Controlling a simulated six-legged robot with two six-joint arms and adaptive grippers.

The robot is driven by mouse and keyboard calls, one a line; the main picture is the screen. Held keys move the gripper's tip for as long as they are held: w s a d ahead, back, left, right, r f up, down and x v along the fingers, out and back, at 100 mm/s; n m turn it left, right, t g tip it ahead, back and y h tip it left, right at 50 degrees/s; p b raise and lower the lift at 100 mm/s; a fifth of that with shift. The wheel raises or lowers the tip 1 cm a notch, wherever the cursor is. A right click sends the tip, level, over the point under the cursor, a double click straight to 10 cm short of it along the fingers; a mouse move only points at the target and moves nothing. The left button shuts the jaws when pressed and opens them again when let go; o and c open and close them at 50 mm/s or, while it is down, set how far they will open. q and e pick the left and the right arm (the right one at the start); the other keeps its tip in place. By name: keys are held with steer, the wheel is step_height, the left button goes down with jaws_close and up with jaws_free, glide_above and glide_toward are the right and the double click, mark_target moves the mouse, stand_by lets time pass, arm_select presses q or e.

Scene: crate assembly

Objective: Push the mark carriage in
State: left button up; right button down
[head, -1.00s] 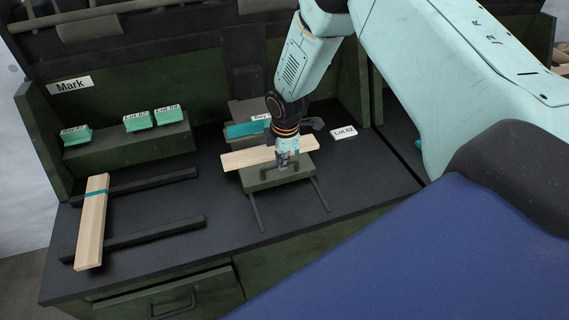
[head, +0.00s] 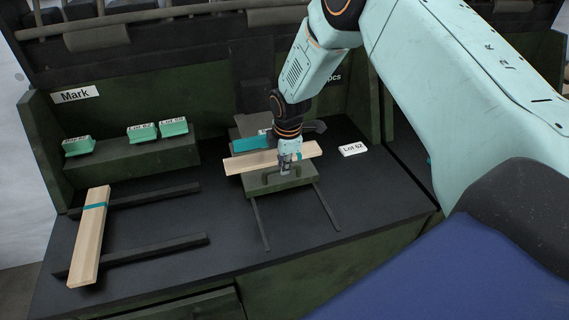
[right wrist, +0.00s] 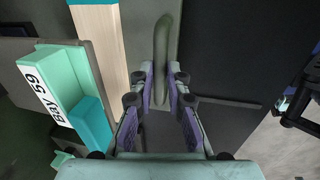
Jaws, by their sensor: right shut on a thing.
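The mark carriage (head: 300,187) is a dark green plate with an upright handle on two thin rails. A light wooden board (head: 245,162) lies across its back part. My right gripper (head: 285,170) points down and is shut on the carriage handle; in the right wrist view the handle (right wrist: 162,50) runs up from between the fingers (right wrist: 163,95). A teal block (head: 250,146) stands close behind the board, and a green stamp marked Bay 59 (right wrist: 50,85) shows beside the board in the right wrist view. My left gripper is not in view.
A wooden board with a teal band (head: 88,245) lies across two dark bars (head: 160,250) at the left. Several green stamps (head: 142,131) sit on a ledge under the Mark sign (head: 75,94). A Lot 52 tag (head: 353,149) lies right of the carriage. The front bench is clear.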

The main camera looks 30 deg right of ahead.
steer(key=shift+w+r, duration=0.2)
steer(key=shift+w, duration=0.15)
steer(key=c, duration=1.5)
jaws_free()
steer(key=shift+o, duration=0.8)
steer(key=shift+f, duration=0.15)
steer(key=shift+s, duration=0.15)
step_height(320, 180, up, 12)
steer(key=s, duration=0.2)
steer(key=shift+a, duration=0.3)
steer(key=shift+s+f, duration=0.1)
